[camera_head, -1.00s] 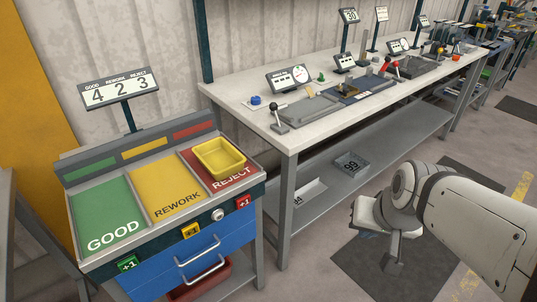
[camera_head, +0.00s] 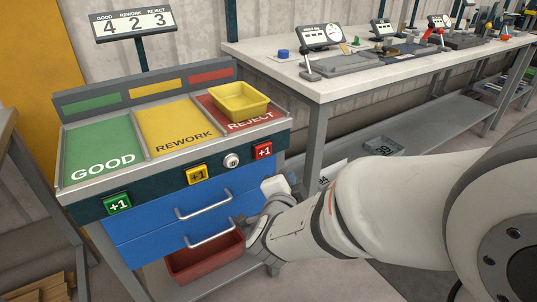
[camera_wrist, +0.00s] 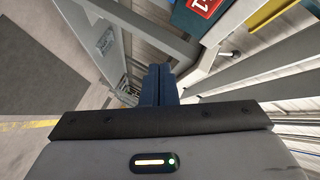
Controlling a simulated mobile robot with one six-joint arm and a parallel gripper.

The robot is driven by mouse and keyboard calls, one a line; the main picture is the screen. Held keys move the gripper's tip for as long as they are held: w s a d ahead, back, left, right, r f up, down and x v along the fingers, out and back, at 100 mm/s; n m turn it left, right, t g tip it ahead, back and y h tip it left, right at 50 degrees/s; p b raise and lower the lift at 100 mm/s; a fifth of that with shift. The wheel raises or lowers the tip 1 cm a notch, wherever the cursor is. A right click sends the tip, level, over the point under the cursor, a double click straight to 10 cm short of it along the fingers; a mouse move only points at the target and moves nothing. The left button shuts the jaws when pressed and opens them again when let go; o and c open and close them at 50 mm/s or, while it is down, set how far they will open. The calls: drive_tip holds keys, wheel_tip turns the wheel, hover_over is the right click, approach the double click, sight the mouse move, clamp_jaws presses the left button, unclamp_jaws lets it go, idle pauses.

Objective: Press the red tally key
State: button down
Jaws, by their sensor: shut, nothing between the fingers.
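The red tally key (camera_head: 263,151), marked +1, is on the front edge of the sorting bench, below the red REJECT area (camera_head: 222,102). The red key also shows at the top edge of the wrist view (camera_wrist: 204,7), partly cut off, up and right of my fingers. My gripper (camera_wrist: 159,72) is shut and empty, its two dark fingers side by side. In the head view my gripper's pale body shows just below and right of the red key, apart from it in the picture; its fingers are mostly hidden. The tally display (camera_head: 133,22) reads 4, 2, 3.
A green key (camera_head: 117,203), a yellow key (camera_head: 197,174) and a round lock (camera_head: 231,160) share the front edge. Blue drawers (camera_head: 160,228) with bar handles and a red bin (camera_head: 205,257) are below. A yellow tray (camera_head: 240,101) sits on REJECT. A long workbench (camera_head: 330,88) stands right.

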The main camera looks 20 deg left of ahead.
sight(270, 152)
drive_tip(key=shift+w+r, duration=0.1)
drive_tip(key=w+a+p, duration=0.1)
drive_tip(key=w+a, duration=0.4)
drive_tip(key=a, duration=0.1)
drive_tip(key=shift+w+a, duration=0.3)
idle(0.3)
drive_tip(key=shift+a, duration=0.1)
idle(1.8)
drive_tip(key=shift+w+a, duration=0.25)
drive_tip(key=shift+w+a, duration=0.3)
drive_tip(key=shift+a, duration=0.05)
idle(0.9)
drive_tip(key=shift+s+d, duration=0.1)
drive_tip(key=shift+d, duration=0.05)
drive_tip(key=shift+s+d, duration=0.5)
drive_tip(key=shift+d, duration=0.05)
